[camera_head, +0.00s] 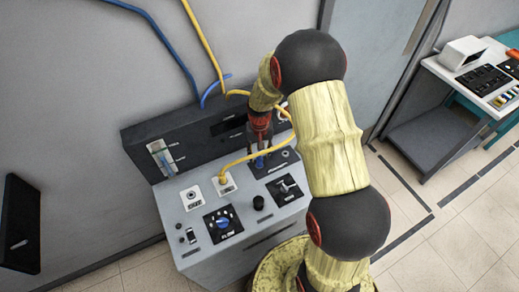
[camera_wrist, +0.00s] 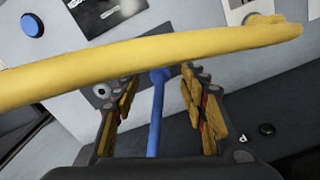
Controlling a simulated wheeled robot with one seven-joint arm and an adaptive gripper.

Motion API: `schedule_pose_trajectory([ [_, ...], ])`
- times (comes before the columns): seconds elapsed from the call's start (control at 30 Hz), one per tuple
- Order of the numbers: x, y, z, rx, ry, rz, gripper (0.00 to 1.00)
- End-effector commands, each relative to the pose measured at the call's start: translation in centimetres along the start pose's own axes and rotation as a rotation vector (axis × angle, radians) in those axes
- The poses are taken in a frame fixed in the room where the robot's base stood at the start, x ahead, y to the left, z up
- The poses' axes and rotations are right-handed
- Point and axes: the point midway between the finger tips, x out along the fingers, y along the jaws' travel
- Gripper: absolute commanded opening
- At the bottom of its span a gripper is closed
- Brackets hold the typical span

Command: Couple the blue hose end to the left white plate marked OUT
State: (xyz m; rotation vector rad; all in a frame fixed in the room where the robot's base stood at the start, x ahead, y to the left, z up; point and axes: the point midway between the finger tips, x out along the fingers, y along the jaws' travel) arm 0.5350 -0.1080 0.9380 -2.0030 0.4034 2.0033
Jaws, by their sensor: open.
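The left white plate (camera_head: 191,197) is on the grey console, with a dark round port; its small label is hard to read. The blue hose (camera_head: 170,47) runs down the wall and passes behind my arm. In the wrist view the blue hose end (camera_wrist: 157,112) stands between my fingers, its tip at a dark plate (camera_wrist: 125,82). My gripper (camera_head: 261,150) is open over this dark plate at the console's back right. In the wrist view its fingers (camera_wrist: 159,98) are apart on both sides of the blue hose, with gaps visible.
A yellow hose (camera_head: 207,45) loops past my gripper to the right white plate (camera_head: 224,185). It crosses close before the wrist camera (camera_wrist: 120,66). The console (camera_head: 245,228) also carries a blue knob (camera_head: 222,223) and a black knob (camera_head: 258,202). A side table (camera_head: 470,75) stands far right.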

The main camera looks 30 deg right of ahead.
Motion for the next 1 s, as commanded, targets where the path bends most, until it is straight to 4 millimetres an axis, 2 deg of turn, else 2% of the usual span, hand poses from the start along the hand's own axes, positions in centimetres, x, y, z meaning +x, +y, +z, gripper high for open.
schedule_pose_trajectory([
  [0.03, 1.0, 0.0, 0.1, 0.0, -0.003, 0.001, 0.43],
  [0.2, 3.4, 0.0, 0.1, -0.001, -0.003, 0.001, 0.43],
  [0.4, 4.9, 0.0, 0.0, -0.001, -0.001, 0.0, 0.43],
  [0.73, 5.2, 0.0, 0.0, -0.001, 0.001, 0.0, 0.43],
  [1.0, 5.2, 0.0, 0.0, -0.001, 0.0, 0.0, 0.28],
])
